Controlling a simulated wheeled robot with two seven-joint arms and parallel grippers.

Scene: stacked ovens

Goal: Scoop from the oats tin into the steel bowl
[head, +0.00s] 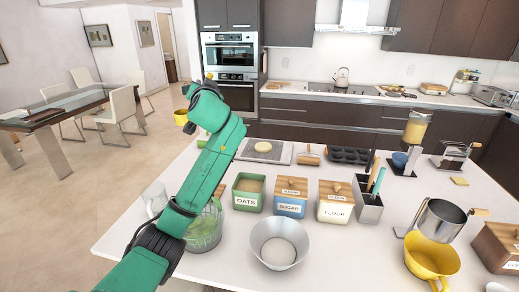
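The oats tin (248,192) is green, labelled OATS and open at the top, with pale contents showing inside. The fingers are mostly hidden, as is the scoop's handle. My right gripper is out of view.
Lidded sugar (291,197) and flour (335,202) tins stand right of the oats tin, then a utensil holder (369,207). A glass bowl (204,235) is partly behind my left arm. A yellow jug (431,258) and steel pot (440,220) stand at right.

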